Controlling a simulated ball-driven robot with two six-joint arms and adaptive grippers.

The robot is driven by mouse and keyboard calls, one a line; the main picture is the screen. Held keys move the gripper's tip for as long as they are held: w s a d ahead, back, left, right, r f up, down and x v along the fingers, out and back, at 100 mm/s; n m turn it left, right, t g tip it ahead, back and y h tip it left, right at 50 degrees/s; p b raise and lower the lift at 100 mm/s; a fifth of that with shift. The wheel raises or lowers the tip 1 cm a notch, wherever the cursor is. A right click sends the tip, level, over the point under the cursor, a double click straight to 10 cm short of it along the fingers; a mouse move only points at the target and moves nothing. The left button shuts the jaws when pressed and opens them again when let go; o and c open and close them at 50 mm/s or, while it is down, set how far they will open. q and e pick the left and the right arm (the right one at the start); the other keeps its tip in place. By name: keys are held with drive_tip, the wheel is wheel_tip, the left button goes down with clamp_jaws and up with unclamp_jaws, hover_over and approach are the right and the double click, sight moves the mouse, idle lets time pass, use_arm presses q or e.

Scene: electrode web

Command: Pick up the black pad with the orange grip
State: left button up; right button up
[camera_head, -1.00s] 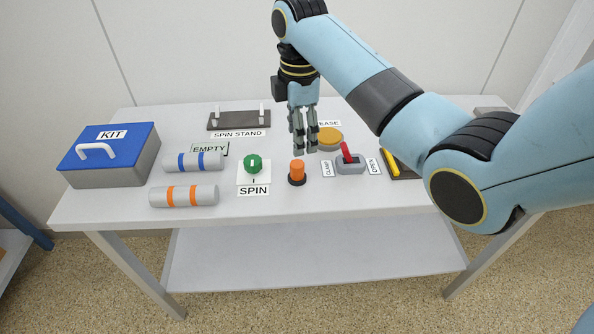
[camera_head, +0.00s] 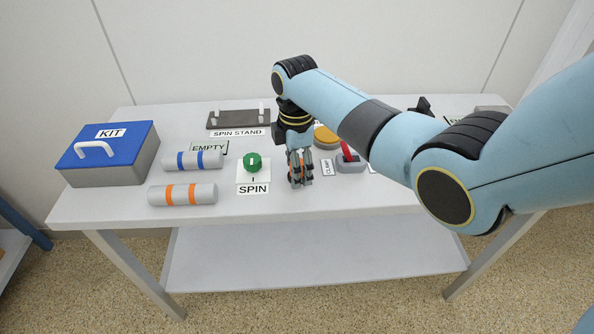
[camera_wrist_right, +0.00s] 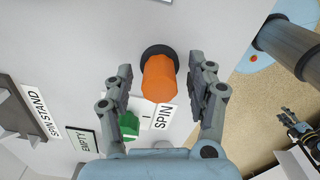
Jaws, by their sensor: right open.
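The black pad with the orange grip stands on the table; in the right wrist view its upright orange grip (camera_wrist_right: 160,80) rises from a round black base (camera_wrist_right: 158,52). My right gripper (camera_head: 300,181) is down over it in the head view, pointing downward, and its fingers hide most of the pad. In the right wrist view my right gripper (camera_wrist_right: 160,68) is open, with one finger on each side of the orange grip and visible gaps between.
Left of the gripper are the SPIN knob (camera_head: 253,162), a blue-banded roll (camera_head: 193,160), an orange-banded roll (camera_head: 183,194) and the blue-lidded KIT box (camera_head: 108,150). Close on its right are a yellow disc (camera_head: 326,137) and a red lever (camera_head: 346,151). The SPIN STAND (camera_head: 238,119) stands behind.

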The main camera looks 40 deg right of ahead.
clamp_jaws()
drive_tip(key=shift+r, duration=0.1)
drive_tip(key=shift+r, duration=0.55)
wheel_tip(320, 180, up, 3)
drive_tip(key=s+d+r, duration=0.5)
drive_tip(key=d+r, duration=0.1)
drive_tip(key=d, duration=0.4)
drive_tip(key=shift+d+r, duration=0.25)
drive_tip(key=shift+r, duration=0.1)
